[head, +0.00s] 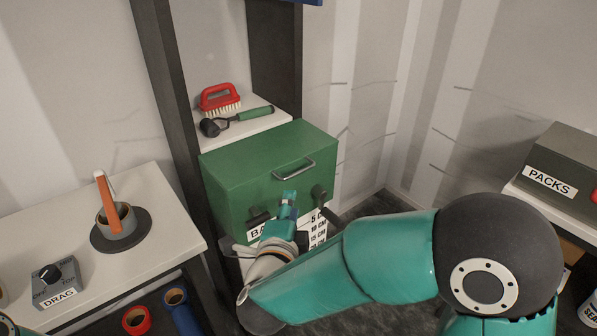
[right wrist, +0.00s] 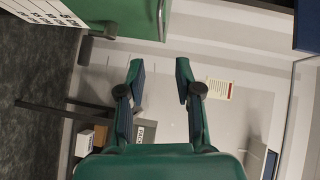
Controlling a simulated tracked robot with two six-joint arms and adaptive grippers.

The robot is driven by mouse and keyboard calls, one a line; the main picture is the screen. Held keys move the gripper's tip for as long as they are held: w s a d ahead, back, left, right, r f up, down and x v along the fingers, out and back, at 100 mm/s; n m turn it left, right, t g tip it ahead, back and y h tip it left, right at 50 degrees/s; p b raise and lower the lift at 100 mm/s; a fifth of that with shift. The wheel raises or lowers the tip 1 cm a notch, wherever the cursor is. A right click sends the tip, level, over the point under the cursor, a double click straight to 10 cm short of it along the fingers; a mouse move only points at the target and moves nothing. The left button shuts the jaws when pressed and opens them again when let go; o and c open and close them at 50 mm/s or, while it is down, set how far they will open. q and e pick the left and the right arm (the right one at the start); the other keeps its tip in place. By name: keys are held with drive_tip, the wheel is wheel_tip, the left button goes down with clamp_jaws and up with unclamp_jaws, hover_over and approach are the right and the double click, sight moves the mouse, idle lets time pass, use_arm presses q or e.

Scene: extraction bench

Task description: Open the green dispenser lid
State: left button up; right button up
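The green dispenser (head: 235,185) is a box below the small white shelf, with a metal bar handle (head: 293,170) on its upper front. Its lid looks shut. A black lever and a dark latch show low on its front, above a partly hidden white label. My right gripper (head: 288,197) is in front of the dispenser, below the handle in the picture and apart from it. In the right wrist view its two fingers (right wrist: 159,68) are spread with nothing between them. The dispenser's edge (right wrist: 120,15) shows there at upper left.
A red brush (head: 219,98) and a green-handled tool (head: 240,119) lie on the shelf above. A dark post stands left of the dispenser. The left bench (head: 150,195) holds a cup with an orange tool and a DRAG switch box (head: 58,284). A PACKS box (head: 560,170) is right.

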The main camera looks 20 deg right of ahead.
sight(299, 173)
drive_tip(key=p+x, duration=0.3)
drive_tip(key=x, duration=1.1)
drive_tip(key=shift+w+f, duration=0.1)
drive_tip(key=shift+w, duration=0.2)
clamp_jaws()
